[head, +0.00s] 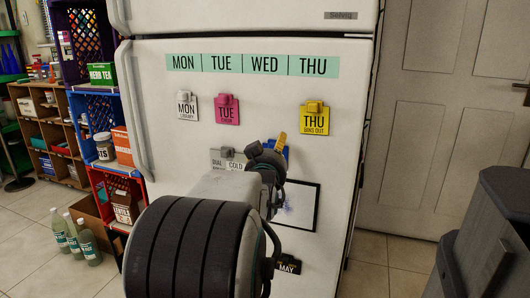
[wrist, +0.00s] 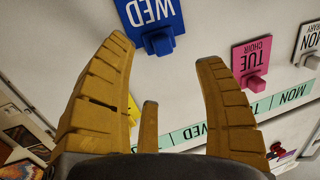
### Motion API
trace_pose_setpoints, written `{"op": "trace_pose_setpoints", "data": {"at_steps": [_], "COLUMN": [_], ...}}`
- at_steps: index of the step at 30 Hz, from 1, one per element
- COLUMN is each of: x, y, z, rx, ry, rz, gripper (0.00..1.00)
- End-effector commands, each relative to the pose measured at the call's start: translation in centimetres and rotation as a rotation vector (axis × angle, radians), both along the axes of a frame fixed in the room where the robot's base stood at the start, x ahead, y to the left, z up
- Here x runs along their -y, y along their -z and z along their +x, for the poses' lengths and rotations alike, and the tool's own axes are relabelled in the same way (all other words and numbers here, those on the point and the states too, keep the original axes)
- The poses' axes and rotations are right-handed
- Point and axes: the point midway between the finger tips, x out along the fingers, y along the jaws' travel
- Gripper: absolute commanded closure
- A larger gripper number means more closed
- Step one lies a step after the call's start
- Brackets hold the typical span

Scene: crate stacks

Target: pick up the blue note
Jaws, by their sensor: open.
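The blue note (wrist: 160,14) reads WED, shown upside down at the top of the wrist view, with a blue clip block at its edge. In the head view only small blue bits of it (head: 286,152) show, as my arm covers the rest. In the wrist view the clip appears between the fingertips, nearer the left one, with nothing held. In the head view my gripper (head: 280,143) is in front of the fridge door, mostly hidden by my arm.
The white fridge door (head: 165,75) carries a teal day strip (head: 250,64), a white MON note (head: 187,108), a pink TUE note (head: 227,112) and a yellow THU note (head: 314,121). Crate stacks stand left.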

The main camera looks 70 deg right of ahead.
Motion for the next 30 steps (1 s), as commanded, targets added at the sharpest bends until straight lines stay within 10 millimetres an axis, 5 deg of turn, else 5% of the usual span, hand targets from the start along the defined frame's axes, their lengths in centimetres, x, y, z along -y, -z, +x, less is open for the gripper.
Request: {"op": "trace_pose_setpoints", "data": {"at_steps": [30], "x": [5.7], "y": [1.1], "z": [1.1], "rx": [0.0], "ry": [0.001], "rz": [0.0], "gripper": [0.36]}}
